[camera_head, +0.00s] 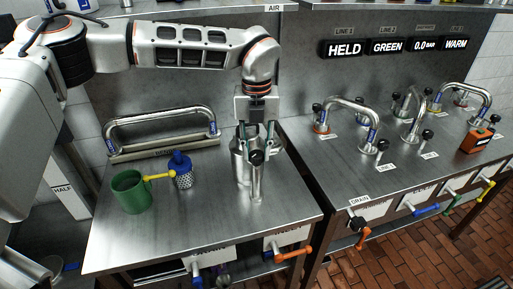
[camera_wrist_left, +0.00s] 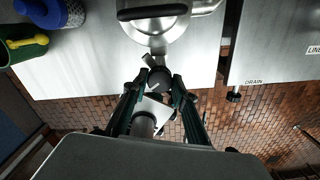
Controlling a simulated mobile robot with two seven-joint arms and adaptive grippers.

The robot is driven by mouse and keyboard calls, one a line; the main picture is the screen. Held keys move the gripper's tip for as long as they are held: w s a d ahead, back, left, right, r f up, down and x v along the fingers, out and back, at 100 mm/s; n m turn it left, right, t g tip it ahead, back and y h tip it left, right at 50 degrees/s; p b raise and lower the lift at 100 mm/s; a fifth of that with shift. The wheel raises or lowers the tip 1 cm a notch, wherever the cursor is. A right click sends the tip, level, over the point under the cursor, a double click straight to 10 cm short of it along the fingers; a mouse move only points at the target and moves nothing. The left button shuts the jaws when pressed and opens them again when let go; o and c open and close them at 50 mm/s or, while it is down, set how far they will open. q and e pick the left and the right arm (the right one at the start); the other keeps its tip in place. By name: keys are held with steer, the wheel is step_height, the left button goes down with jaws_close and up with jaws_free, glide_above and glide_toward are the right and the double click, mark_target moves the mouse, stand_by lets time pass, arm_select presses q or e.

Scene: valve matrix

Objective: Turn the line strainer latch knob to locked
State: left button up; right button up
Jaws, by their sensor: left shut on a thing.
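The line strainer (camera_head: 239,166) is a steel vessel on the left bench, with a thinner steel post at its front. Its dark round latch knob (camera_head: 257,157) sits at the top of that post. My left gripper (camera_head: 258,149) comes down from above with its fingers around the knob and is shut on it. In the left wrist view the knob (camera_wrist_left: 158,79) lies between the two dark fingertips, in front of the steel vessel (camera_wrist_left: 165,40). The fingers partly hide the knob, and I cannot read its locked or unlocked position. My right gripper is not in view.
A green mug (camera_head: 131,194) and a blue-capped mesh strainer basket (camera_head: 182,172) stand left on the bench. A steel pipe (camera_head: 160,115) runs behind them. The right bench (camera_head: 345,180) carries pipes, black knobs and an orange box (camera_head: 476,140). Colored handles stick out along the fronts.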

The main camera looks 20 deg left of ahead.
arm_select(q)
steer(key=m, duration=0.2)
steer(key=shift+r+m+p, duration=0.1)
steer(key=shift+m+p, duration=0.25)
steer(key=shift+m, duration=1.15)
steer(key=shift+m+p, duration=0.45)
steer(key=shift+m, duration=0.35)
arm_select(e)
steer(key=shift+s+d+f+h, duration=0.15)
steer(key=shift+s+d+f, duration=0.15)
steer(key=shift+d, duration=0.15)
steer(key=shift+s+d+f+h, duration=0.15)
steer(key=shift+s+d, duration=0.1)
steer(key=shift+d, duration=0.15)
arm_select(q)
steer(key=shift+o, duration=0.2)
steer(key=shift+c, duration=0.2)
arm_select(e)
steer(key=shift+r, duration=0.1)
arm_select(q)
steer(key=o, duration=1.1)
